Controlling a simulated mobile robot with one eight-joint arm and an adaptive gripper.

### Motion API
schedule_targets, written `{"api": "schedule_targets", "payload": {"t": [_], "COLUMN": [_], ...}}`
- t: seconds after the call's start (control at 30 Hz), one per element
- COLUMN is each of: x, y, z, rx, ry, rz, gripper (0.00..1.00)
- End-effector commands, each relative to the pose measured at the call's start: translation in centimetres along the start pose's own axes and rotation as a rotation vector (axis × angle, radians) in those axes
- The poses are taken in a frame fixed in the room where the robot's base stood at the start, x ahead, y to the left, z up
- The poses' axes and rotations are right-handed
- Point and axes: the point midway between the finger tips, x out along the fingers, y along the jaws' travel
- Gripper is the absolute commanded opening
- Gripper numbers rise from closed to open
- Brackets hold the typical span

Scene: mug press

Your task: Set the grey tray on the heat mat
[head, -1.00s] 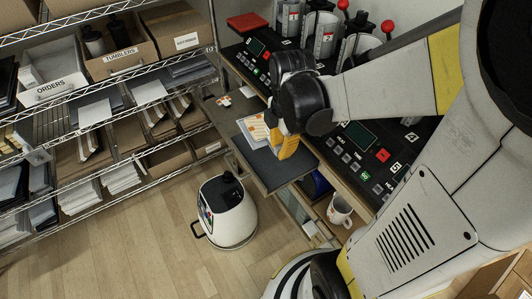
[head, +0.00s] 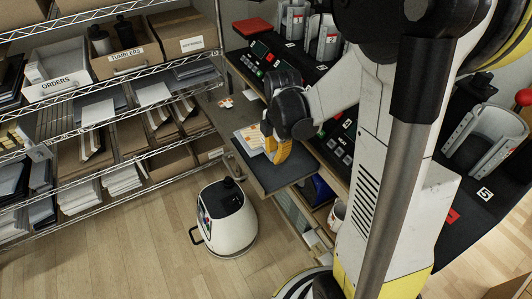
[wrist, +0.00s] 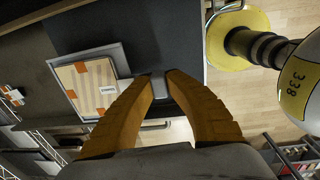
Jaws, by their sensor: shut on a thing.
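The grey tray (wrist: 119,60) is a shallow square with a cardboard-coloured box taped in orange on it. In the head view the tray's load shows left of my gripper (head: 275,143), but its rim is hard to make out. In the wrist view my yellow fingers (wrist: 159,82) close on a small grey piece at the tray's right side. The tray is over or on a dark flat surface (wrist: 135,22), which also shows in the head view (head: 283,176). I cannot tell whether this surface is the heat mat, or whether the tray touches it.
A press bench with black control panels (head: 458,185) stands at the right, partly hidden by my arm. Wire shelves (head: 110,130) with boxes and papers fill the left. A white canister-like device (head: 226,222) stands on the floor. The wooden floor at lower left is clear.

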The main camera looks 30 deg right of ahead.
Motion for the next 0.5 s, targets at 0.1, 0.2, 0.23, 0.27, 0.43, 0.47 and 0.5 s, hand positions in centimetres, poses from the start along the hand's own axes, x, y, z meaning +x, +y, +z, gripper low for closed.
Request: {"api": "schedule_targets", "payload": {"t": [0.1,0.2,0.23,0.27,0.43,0.47,0.5], "x": [0.7,2.1,2.6,3.2,4.2,4.2,4.1], "y": [0.2,0.1,0.0,0.0,-0.1,-0.1,-0.1], "z": [0.1,0.1,0.1,0.1,0.1,0.1,0.1], "rx": [0.000,0.000,0.000,0.000,0.000,0.000,0.000], "ry": [0.000,0.000,0.000,0.000,0.000,0.000,0.000], "rz": [0.000,0.000,0.000,0.000,0.000,0.000,0.000], "gripper": [0.00,0.00,0.00,0.00,0.00,0.00,0.00]}}
